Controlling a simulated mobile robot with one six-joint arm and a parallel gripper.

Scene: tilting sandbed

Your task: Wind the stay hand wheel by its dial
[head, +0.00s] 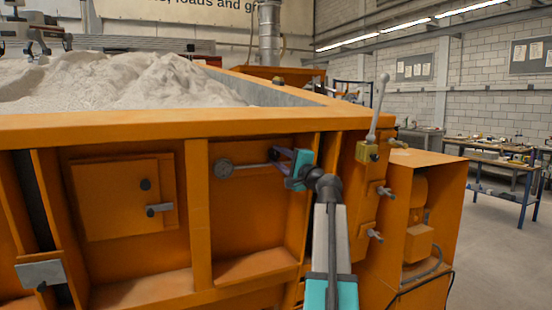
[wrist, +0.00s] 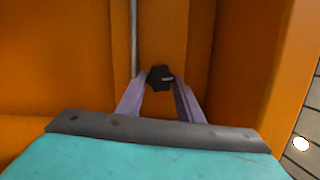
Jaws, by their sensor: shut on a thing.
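The hand wheel is a small black lobed knob (wrist: 160,76) with a light mark on its face, in the middle of the wrist view. In the head view the hand wheel (head: 273,154) is a dark spot at the right end of a thin grey rod. The round grey dial (head: 223,169) sits at the rod's left end; its reading is too small to make out. My gripper (head: 277,154) reaches in from the right, its purple fingers on either side of the hand wheel. The wrist view shows my gripper (wrist: 159,80) shut on the wheel. The dial is out of the wrist view.
The orange sandbed wall (head: 150,128) has upright ribs around the wheel's recess. A hatch (head: 122,196) with a handle is to the left. A lever (head: 379,108) and small valve handles stand close to the right of my arm. Sand (head: 110,82) fills the bed above.

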